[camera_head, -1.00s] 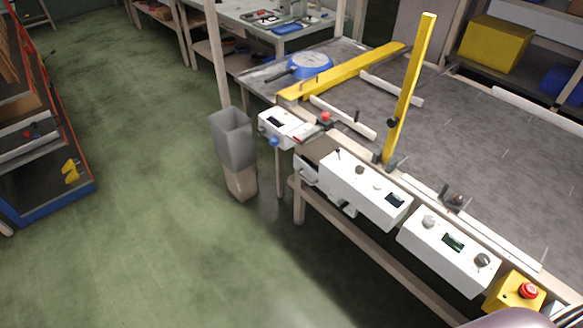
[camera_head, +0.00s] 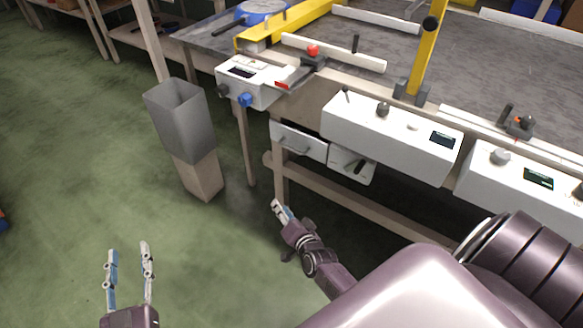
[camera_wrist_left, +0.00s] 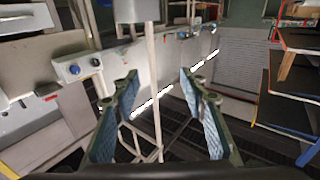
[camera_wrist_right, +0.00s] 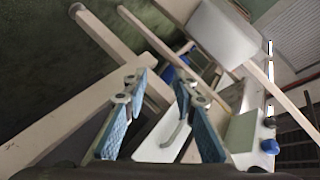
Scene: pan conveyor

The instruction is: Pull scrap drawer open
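The white scrap drawer (camera_head: 299,142) hangs under the near edge of the conveyor table, with a bar handle on its front. It looks shut. My right gripper (camera_head: 281,210) is below and in front of it, apart from it. In the right wrist view my right gripper (camera_wrist_right: 156,100) is open, and a white drawer front (camera_wrist_right: 160,147) with a curved grey handle shows beyond and between its fingers. My left gripper (camera_head: 129,268) is open and empty over the floor at lower left. The left wrist view shows its spread fingers (camera_wrist_left: 159,108) too.
Table legs and a lower rail (camera_head: 340,205) are close to my right gripper. White control boxes (camera_head: 392,135) line the table edge above.

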